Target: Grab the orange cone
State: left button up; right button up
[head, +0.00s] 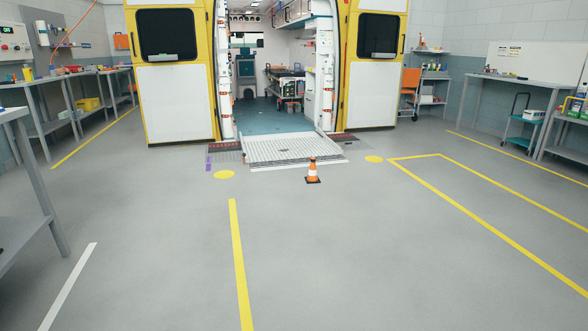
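In the head view an orange cone (312,171) with white bands and a dark base stands upright on the grey floor. It is right of the picture's middle, just in front of the right part of the ramp's near edge. Neither of my grippers is in view.
A metal ramp (290,149) leads up into the open rear of a yellow and white ambulance. Workbenches (100,71) line the left side, and another bench (515,79) and a cart (524,119) stand at the right. The floor (330,260) before the cone is clear, with painted yellow lines.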

aim_at(312, 178)
jog(key=i, duration=5.25)
jog(key=i+z, duration=0.1)
jog(key=i, duration=0.6)
jog(key=i+j+z, duration=0.1)
jog(key=i, duration=0.65)
